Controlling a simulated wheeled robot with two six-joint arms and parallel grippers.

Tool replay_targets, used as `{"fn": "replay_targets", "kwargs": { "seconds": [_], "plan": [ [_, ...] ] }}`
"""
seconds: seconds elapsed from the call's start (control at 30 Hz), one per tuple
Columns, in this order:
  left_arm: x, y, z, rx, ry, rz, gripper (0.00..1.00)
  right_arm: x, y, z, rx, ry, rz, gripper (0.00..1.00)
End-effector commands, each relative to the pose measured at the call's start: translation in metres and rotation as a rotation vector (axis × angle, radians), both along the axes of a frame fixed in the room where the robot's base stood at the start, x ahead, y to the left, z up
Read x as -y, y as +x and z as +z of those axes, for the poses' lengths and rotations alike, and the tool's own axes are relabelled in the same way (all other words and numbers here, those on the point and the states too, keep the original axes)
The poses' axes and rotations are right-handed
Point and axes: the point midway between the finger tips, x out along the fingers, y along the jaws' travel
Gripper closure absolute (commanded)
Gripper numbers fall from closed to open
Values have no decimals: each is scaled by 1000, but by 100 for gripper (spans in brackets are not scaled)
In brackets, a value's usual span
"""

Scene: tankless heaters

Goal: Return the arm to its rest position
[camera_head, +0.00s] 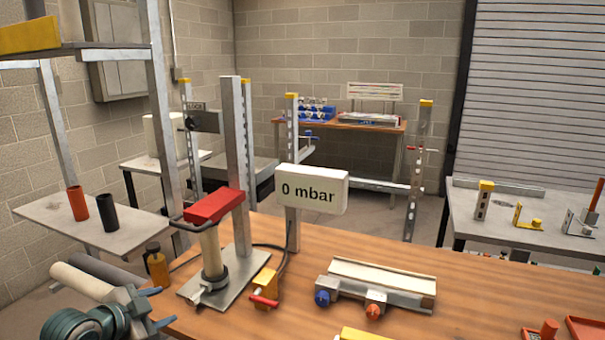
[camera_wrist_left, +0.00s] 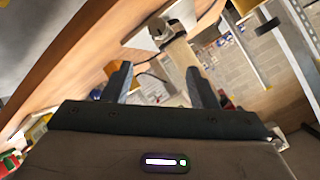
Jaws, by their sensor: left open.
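My left gripper (camera_head: 157,307) comes in at the lower left of the head view, by the left edge of the wooden bench (camera_head: 470,265). Its two fingers are spread with nothing between them. The left wrist view also shows the open fingers (camera_wrist_left: 158,82) apart and empty. A hand pump with a red handle (camera_head: 214,206) stands upright on a metal plate just beyond the gripper, apart from it. The pump's pale cylinder (camera_wrist_left: 182,55) shows past the fingers in the left wrist view. My right gripper is not in view.
A "0 mbar" display (camera_head: 310,190) stands on a post behind the pump. A yellow block with a red lever (camera_head: 264,289) and a valve manifold (camera_head: 378,285) sit on the bench. An orange-and-black bottle (camera_head: 157,267) is near the gripper. A shelf (camera_head: 100,225) holds two cups.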

Motion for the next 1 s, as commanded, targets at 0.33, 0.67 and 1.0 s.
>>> {"fn": "replay_targets", "kwargs": {
  "seconds": [0.33, 0.67, 1.0],
  "plan": [
    [36, -164, -156, -458, -160, 367, 47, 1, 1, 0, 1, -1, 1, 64],
    [39, -277, -199, -678, -227, 691, 47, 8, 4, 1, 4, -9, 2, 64],
    [35, -334, -225, -781, -247, 896, 47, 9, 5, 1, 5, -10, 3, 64]
  ]
}}
